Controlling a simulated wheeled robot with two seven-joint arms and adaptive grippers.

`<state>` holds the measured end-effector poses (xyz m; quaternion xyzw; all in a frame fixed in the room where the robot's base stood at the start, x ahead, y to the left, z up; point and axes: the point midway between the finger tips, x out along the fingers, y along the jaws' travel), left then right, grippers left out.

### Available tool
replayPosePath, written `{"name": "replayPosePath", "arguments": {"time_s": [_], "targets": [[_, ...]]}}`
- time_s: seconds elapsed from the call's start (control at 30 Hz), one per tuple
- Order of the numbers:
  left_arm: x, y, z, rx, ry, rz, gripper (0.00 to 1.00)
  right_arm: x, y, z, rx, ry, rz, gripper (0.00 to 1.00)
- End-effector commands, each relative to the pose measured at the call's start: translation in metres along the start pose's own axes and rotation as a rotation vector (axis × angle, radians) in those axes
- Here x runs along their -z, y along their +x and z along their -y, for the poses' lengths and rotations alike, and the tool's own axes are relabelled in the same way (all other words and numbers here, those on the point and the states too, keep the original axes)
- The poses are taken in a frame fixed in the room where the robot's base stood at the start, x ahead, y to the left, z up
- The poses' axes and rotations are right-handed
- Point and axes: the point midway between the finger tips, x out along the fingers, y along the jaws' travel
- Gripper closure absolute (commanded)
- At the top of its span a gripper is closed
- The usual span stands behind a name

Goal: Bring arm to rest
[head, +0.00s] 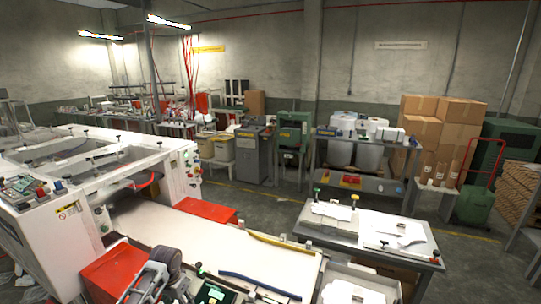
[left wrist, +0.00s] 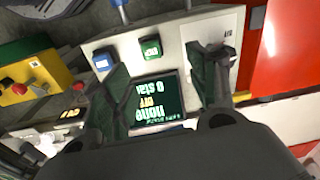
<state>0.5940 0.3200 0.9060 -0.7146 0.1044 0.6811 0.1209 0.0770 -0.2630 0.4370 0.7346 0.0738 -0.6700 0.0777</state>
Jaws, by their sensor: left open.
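My left gripper (left wrist: 160,62) is open in the left wrist view, its two dark fingers spread apart with nothing between them. Behind the fingers is a pale control panel (left wrist: 178,52) with a dark display screen (left wrist: 157,100) showing upside-down text, and a blue and a green button. The display also shows at the bottom edge of the head view (head: 211,293). I cannot tell whether the fingers touch the panel. A grey arm part, probably mine, shows beside the red box at the bottom of the head view. My right gripper is in neither view.
A red box (head: 115,270) stands beside the panel. A white machine (head: 65,235) is at left, with a pale bed (head: 185,236) running from it. A side table (head: 375,238) holds sheets at right. Cardboard boxes (head: 438,128) stack at the back. Grey floor is free between table and benches.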

Motion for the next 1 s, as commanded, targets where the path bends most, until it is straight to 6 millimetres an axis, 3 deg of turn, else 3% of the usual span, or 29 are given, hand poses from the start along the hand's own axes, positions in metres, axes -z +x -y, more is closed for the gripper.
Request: {"name": "replayPosePath", "arguments": {"time_s": [0.47,1.0], "targets": [[-0.051,0.016,-0.077,-0.001,0.033,-0.064,0.42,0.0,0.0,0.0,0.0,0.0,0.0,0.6],[-0.117,0.0,-0.139,-0.005,0.003,-0.148,0.42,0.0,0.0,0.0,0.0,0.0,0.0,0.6]]}}
